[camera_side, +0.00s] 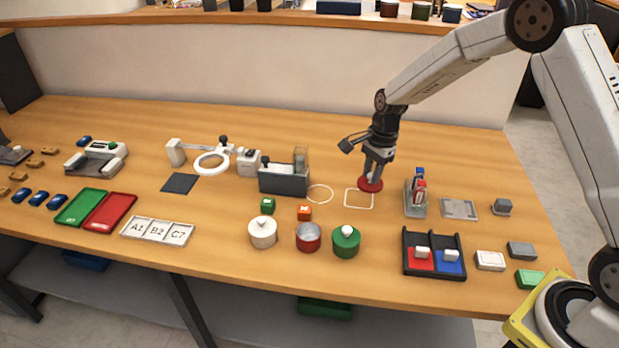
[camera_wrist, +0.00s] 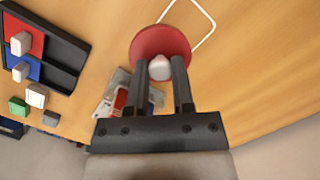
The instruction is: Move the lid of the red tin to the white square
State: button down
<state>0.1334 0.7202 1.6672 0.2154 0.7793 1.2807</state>
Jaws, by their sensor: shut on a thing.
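The red lid (camera_side: 370,186) is a flat red disc with a pale knob. My gripper (camera_side: 377,164) is shut on the knob. In the wrist view the lid (camera_wrist: 150,38) shows beyond the fingers of my gripper (camera_wrist: 164,74). The white square (camera_side: 359,206) is an outline on the table. The lid overlaps its upper right corner in the side view. In the wrist view part of the square (camera_wrist: 213,22) shows beside the lid. I cannot tell whether the lid touches the table. The red tin (camera_side: 308,238) stands open at the front.
A lidded white tin (camera_side: 262,233) and a lidded green tin (camera_side: 346,242) flank the red tin. A white circle (camera_side: 320,194) is left of the square. A grey stand with red and blue items (camera_side: 416,198) is close on the right. Bare table lies behind the square.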

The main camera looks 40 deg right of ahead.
jog(key=shift+w+d+f, duration=0.1)
jog(key=shift+w+f, duration=1.3)
jog(key=shift+f, duration=0.25)
jog(key=shift+w+f, duration=0.15)
jog(key=shift+f, duration=0.05)
jog(key=shift+w+f, duration=0.1)
jog(key=shift+f, duration=1.55)
jog(key=shift+f, duration=0.1)
jog(key=shift+c, duration=2.4)
grip_release()
notch_tip(320, 180, up, 12)
jog(key=d, duration=0.1)
jog(key=shift+d, duration=0.4)
